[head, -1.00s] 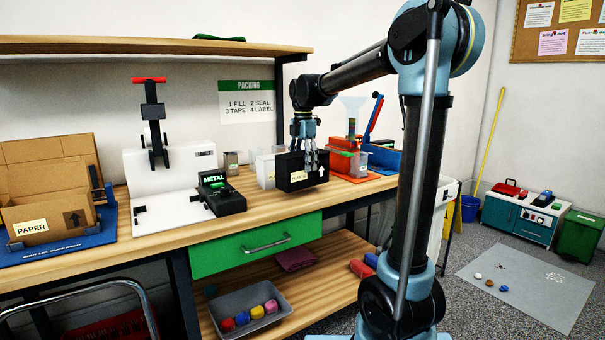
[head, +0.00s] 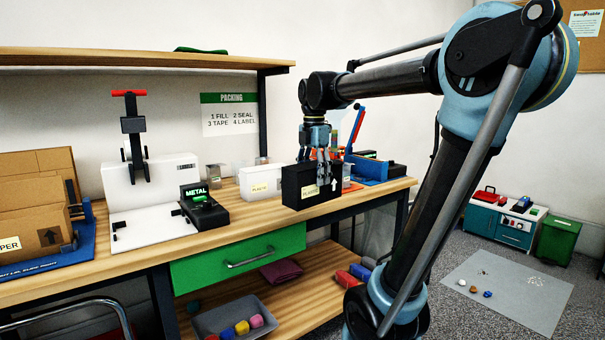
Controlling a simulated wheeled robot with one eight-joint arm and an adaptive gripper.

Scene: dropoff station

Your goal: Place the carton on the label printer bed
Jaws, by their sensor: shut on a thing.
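The black carton (head: 296,187), with a yellow label and a white up arrow, is upright in my gripper (head: 324,182). The fingers point down and are shut on it at its right part. It appears near the front edge of the bench, and I cannot tell whether it touches the top. To its left is a white machine with a flat white bed (head: 150,228), a black clamp lever with a red handle (head: 129,93), and a small black unit (head: 204,210) reading METAL. This looks like the label printer station. The bed's middle looks bare.
A white labelled bin (head: 258,183) stands just left of the carton. A brown carton (head: 30,215) sits in a blue fixture (head: 70,262) at far left. Blue equipment (head: 372,170) is at the bench's right end. An upper shelf (head: 150,60) overhangs the back.

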